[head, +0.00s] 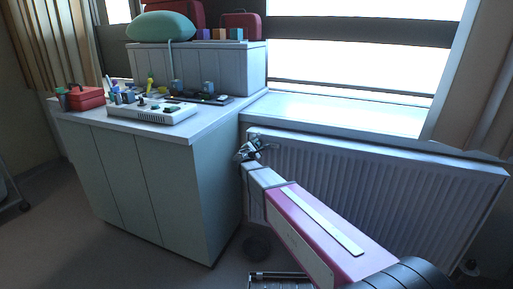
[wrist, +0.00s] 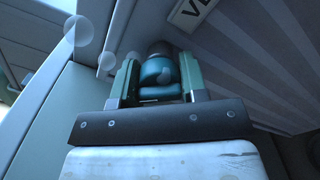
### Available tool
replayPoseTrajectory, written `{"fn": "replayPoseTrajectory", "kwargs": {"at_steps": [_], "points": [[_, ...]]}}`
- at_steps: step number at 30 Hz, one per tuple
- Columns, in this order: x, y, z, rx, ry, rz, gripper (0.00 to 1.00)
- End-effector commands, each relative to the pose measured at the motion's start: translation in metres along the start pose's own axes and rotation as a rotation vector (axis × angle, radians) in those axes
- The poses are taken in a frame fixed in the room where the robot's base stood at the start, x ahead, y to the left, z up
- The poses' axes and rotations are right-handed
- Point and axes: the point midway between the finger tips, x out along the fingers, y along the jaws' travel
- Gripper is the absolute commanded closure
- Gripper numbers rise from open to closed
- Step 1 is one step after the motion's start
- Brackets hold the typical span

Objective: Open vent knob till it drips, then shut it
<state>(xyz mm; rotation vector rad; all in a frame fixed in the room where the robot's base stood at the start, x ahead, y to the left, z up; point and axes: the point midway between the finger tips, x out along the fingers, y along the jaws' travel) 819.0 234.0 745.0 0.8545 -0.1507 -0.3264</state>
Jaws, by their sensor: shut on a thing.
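The vent knob (wrist: 160,72) is a dark teal round piece in the wrist view, between the two fingers of my gripper (wrist: 157,82). My gripper is shut on it. In the head view my gripper (head: 250,150) is at the upper left end of the white radiator (head: 380,190), and the knob there is too small to make out.
A white cabinet (head: 215,190) stands close left of my gripper, with a power strip-like white box (head: 155,112) and small items on top. The window sill (head: 330,112) runs above the radiator.

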Motion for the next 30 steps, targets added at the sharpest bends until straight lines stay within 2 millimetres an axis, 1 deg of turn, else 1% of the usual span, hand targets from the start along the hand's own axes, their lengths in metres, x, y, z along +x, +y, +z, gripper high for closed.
{"fn": "replayPoseTrajectory", "kwargs": {"at_steps": [15, 24, 30], "points": [[-0.0005, -0.0005, -0.0003, 0.467, 0.001, -0.001, 0.84], [-0.0005, -0.0006, -0.0002, 0.645, 0.001, -0.001, 0.84], [-0.0006, -0.0007, -0.0003, 0.703, 0.001, -0.002, 0.84]]}}
